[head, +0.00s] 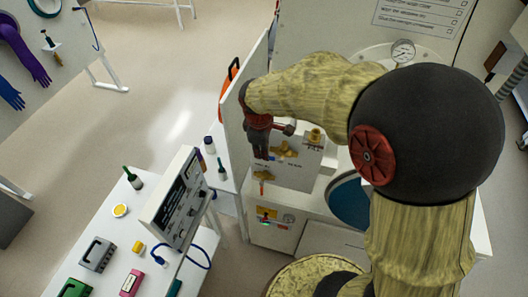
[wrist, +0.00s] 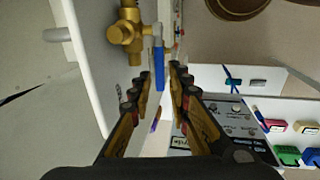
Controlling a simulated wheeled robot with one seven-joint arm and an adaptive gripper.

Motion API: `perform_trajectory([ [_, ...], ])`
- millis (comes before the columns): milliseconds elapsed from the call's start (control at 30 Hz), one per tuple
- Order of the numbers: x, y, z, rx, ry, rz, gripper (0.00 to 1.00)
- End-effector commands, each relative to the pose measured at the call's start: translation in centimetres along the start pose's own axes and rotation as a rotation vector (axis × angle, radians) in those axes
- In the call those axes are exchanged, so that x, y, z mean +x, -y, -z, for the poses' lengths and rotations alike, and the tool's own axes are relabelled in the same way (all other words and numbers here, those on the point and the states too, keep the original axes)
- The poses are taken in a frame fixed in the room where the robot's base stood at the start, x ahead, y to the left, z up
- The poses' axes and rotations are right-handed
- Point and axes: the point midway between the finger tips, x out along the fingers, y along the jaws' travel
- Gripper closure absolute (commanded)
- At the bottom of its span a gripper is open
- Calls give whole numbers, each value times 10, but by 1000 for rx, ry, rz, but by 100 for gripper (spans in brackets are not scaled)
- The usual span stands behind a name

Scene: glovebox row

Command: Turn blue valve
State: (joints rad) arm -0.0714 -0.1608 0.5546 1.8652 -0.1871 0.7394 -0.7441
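The blue valve is a brass body (wrist: 126,34) with a blue lever (wrist: 159,68), mounted on a white panel. In the wrist view the lever shows between my gripper's fingertips (wrist: 162,73). The fingers are apart, with gaps beside the lever; I cannot tell whether either touches it. In the head view my gripper (head: 264,154) is beside the brass valve (head: 285,150) on the panel, and hides part of it.
A white bench (head: 92,246) at lower left holds bottles, coloured boxes and a tilted instrument panel (head: 181,199). A white side panel (head: 232,118) stands close to my gripper. Open floor lies at upper left.

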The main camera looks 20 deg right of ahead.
Motion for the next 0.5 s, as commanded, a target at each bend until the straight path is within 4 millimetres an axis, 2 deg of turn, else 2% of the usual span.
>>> perform_trajectory([
  [200,22,0,0,1,1,2,81],
  [500,27,0,0,2,0,1,81],
])
